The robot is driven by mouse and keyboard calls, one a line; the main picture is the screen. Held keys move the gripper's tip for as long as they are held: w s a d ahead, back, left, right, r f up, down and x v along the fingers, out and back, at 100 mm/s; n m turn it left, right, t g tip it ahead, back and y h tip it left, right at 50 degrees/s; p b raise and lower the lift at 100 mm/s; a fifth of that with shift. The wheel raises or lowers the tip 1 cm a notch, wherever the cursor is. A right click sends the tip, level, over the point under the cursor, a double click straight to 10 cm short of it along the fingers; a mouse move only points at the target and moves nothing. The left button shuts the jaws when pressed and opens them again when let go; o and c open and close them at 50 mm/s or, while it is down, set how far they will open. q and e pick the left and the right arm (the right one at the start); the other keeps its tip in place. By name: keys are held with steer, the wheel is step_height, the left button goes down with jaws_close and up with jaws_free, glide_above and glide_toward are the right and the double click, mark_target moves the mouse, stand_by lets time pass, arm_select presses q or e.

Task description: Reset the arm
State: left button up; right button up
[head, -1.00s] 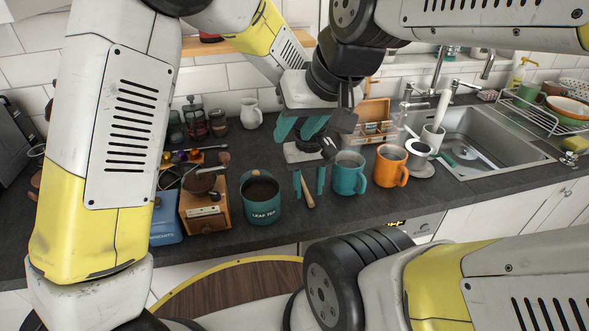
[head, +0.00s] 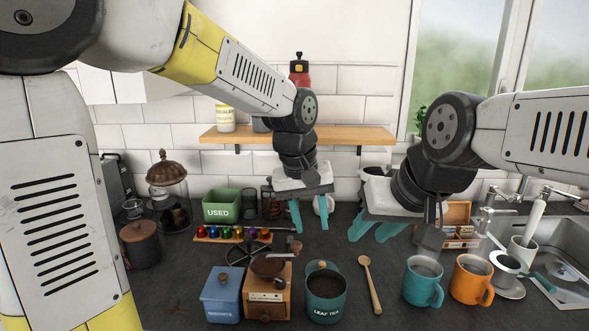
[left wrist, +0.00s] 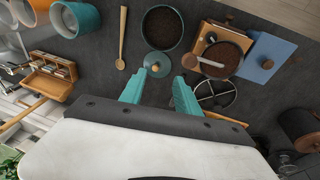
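My left gripper (head: 309,222) is open and empty, pointing down above the back middle of the worktop. Its two teal fingers also show spread apart in the left wrist view (left wrist: 159,94). My right gripper (head: 374,232) is open and empty, pointing down just right of the left one, above the worktop. A teal lid with a wooden knob (left wrist: 157,65) lies beside the leaf tea canister (left wrist: 161,28) in the left wrist view, beyond the fingers and untouched. The canister stands uncovered with dark contents in the head view (head: 326,298).
A wooden spoon (head: 370,284), a teal mug (head: 422,283) and an orange mug (head: 470,280) stand or lie at the front. A wooden grinder (head: 267,298) and blue tin (head: 221,295) are left of the canister. A wooden shelf (head: 350,135) is on the wall behind.

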arm_select(q)
steer(key=s+a+r+t, duration=0.2)
steer(key=s+a, duration=0.3)
steer(key=a, duration=0.4)
steer(key=s+a+r+t, duration=0.2)
steer(key=s+a, duration=0.4)
steer(key=a, duration=0.3)
steer(key=shift+a+r, duration=0.3)
steer(key=shift+a, duration=0.05)
